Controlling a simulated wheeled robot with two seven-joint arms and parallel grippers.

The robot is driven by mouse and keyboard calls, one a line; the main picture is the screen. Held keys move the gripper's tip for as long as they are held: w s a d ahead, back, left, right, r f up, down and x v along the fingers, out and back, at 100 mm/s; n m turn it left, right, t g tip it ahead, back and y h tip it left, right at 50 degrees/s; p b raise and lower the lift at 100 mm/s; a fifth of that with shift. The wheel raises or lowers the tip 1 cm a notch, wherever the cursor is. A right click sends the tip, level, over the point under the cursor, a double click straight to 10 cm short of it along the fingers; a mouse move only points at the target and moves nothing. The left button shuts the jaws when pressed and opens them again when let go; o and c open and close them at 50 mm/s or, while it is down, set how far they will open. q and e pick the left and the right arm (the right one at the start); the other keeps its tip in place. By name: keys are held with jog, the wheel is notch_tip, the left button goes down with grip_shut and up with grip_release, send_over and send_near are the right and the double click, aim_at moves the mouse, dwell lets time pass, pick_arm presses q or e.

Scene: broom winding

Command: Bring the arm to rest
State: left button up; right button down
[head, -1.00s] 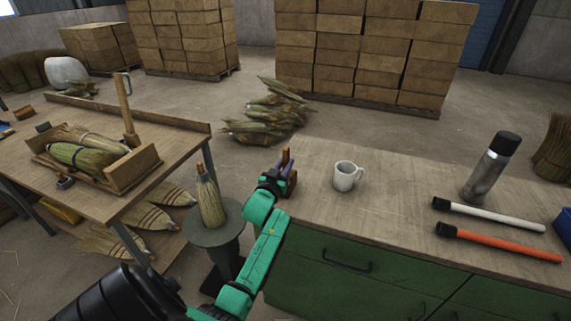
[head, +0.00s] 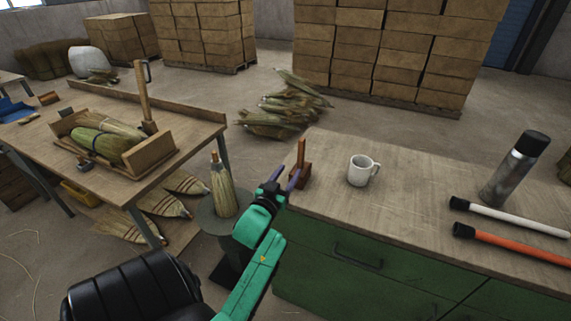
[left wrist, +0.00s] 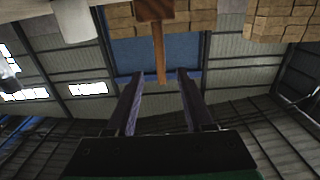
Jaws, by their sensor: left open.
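My left gripper (head: 284,180) is at the left end of the green cabinet's wooden top (head: 420,190) in the head view. In the left wrist view its two fingers (left wrist: 165,100) are spread apart with nothing between them. A small wooden block with an upright peg (head: 301,172) stands on the cabinet top just beyond the fingertips; it also shows upside down in the left wrist view (left wrist: 157,30). I cannot tell from the head view whether the fingers touch it. My right gripper is in neither view.
A white mug (head: 361,170), a steel flask (head: 514,168), and white (head: 510,217) and orange (head: 515,247) handles are on the cabinet top. A broom head stands on a round pedestal (head: 222,190). A bench (head: 190,130) with a wooden tray is at left.

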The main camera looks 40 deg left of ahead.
pick_arm(q)
jog(key=shift+v, duration=0.95)
